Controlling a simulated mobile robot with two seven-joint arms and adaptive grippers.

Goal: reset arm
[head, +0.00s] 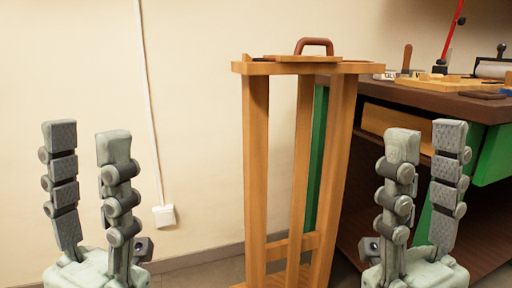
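My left gripper (88,150) stands upright at the left of the head view. Its two jointed fingers are spread apart with nothing between them. My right gripper (424,150) stands upright at the right, in front of the workbench, also with its fingers apart and empty. Neither gripper touches anything. Between them stands a tall wooden stand (256,150) with a flat top. A board with a brown curved handle (314,43) rests on the stand's top.
A dark-topped workbench (455,101) with green parts and a wooden drawer (385,122) is behind the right gripper. Several tools and wooden pieces lie on it. A white cable runs down the wall to a socket box (165,216) behind the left gripper.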

